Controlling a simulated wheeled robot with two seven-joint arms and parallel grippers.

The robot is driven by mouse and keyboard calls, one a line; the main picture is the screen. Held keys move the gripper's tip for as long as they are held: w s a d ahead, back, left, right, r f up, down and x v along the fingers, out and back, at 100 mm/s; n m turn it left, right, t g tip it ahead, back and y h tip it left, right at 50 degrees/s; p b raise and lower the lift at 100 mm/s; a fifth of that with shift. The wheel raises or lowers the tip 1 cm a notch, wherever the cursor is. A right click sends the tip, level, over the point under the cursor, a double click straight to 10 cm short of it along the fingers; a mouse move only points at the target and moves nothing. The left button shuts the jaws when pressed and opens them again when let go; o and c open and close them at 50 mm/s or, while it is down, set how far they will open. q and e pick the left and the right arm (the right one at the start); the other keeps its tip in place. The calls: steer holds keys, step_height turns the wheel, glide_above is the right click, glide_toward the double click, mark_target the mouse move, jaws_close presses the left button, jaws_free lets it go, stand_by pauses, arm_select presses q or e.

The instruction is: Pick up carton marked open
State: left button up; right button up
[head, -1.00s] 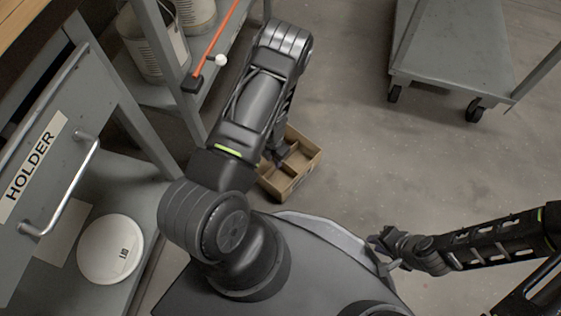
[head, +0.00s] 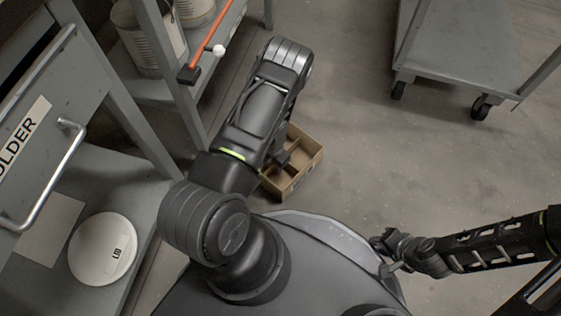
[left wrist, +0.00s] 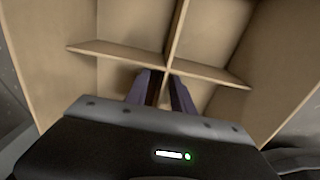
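An open brown cardboard carton (head: 309,162) with inner dividers stands on the floor. No marking on it is readable. My left gripper (head: 281,160) reaches down into it, and the arm hides part of the carton's left side. In the left wrist view the crossed dividers (left wrist: 118,50) fill the upper part. There my left gripper's two fingers (left wrist: 165,82) point in at the crossing, a small gap between them, with a divider wall between or just beyond; contact is unclear. My right gripper (head: 387,243) is at the lower right, away from the carton; its fingers are too small to judge.
A grey shelf unit with buckets (head: 148,38) and an orange bar (head: 205,40) stands left of the carton. A white round lid (head: 102,250) lies on a lower shelf. A grey wheeled cart (head: 455,50) is at the upper right. The floor right of the carton is clear.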

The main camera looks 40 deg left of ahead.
arm_select(q)
steer(key=shift+c, duration=0.3)
stand_by(0.4)
jaws_close()
stand_by(1.1)
